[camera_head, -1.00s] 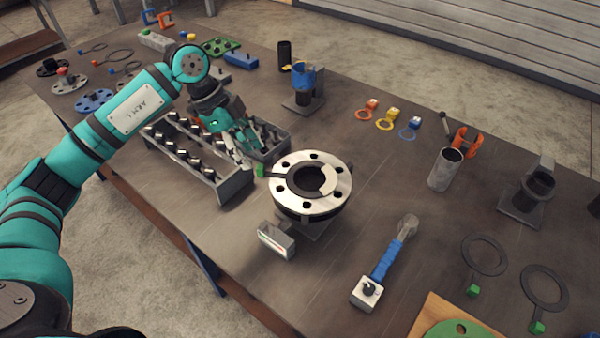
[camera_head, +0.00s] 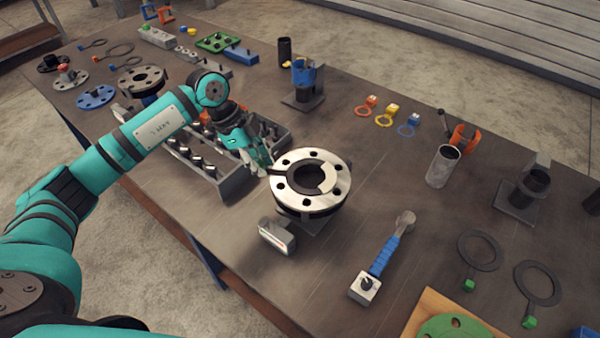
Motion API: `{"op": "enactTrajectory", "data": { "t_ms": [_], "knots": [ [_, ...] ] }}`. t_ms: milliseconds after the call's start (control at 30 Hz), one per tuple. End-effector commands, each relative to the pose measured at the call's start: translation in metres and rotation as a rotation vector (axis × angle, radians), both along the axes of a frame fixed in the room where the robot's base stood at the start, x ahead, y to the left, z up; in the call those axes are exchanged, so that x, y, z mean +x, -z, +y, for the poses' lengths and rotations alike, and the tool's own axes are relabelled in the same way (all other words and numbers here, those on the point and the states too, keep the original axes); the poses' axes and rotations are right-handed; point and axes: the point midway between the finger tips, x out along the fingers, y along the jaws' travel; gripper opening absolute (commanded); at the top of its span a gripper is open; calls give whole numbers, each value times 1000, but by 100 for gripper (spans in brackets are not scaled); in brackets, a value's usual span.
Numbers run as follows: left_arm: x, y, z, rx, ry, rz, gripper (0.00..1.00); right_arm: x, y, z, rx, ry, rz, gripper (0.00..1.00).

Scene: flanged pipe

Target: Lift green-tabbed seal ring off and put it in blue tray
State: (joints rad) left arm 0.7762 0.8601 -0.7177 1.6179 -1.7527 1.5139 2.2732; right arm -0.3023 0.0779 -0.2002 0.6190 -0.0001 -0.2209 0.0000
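A flanged pipe piece (camera_head: 335,193) stands on the bench with a pale, bolt-holed top face. A dark seal ring (camera_head: 291,170) lies on it around the bore, and its strip reaches left across the face. My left gripper (camera_head: 264,167) is at the flange's left edge, by the end of that strip. It hides the green tab, and whether its fingers are apart or closed on the tab is unclear. My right gripper is out of view. No blue tray clearly shows; only a blue corner (camera_head: 583,334) is seen at the bottom right edge.
A grey bolt rack (camera_head: 238,187) stands close left of the flange. A small gauge box (camera_head: 277,236) is in front, and a blue-handled tool (camera_head: 386,257) lies to the right. Two other green-tabbed rings (camera_head: 480,253) (camera_head: 540,282) lie farther right.

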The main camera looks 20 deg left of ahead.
Motion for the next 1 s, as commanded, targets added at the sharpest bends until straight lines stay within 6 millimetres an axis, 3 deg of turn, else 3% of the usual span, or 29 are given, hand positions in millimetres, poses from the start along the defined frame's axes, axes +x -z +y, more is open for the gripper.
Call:
{"op": "enactTrajectory", "data": {
  "t_ms": [100,533,800,1000],
  "knots": [
    [0,0,0,0,0,-1,0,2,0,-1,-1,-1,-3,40],
    [1,-4,0,-1,0,-2,0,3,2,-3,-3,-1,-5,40],
    [1,-35,0,0,1,-8,0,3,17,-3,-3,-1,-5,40],
    [-41,-36,-14,3,4,-3,0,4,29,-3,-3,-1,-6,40]
  ]
}}
